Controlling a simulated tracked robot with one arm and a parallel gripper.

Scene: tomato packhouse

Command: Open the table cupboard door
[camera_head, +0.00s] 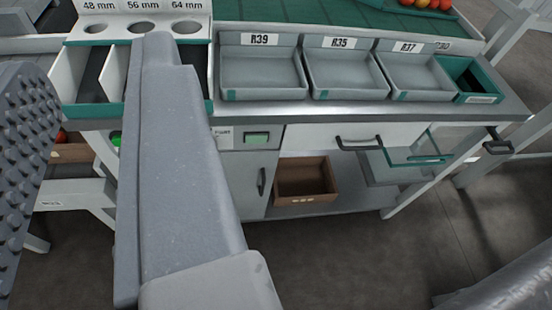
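The table cupboard door (245,170) is a light grey panel under the steel-edged table, right of the large grey finger in front of it. It looks shut, and the finger hides its left part. Its dark upright bar handle (262,182) shows on the right side of the door. My gripper (92,62) looms close to the camera on the left. One finger shows a studded pad at the left edge, the other is a smooth grey beam. A gap lies between them with nothing held. The gripper is apart from the handle.
A drawer (310,137) with a dark handle (358,143) is right of the door. A brown crate (305,180) stands on the lower shelf (345,202). Grey trays (262,92) line the tabletop. A white sizing box (100,30) is at left. The floor (350,260) in front is clear.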

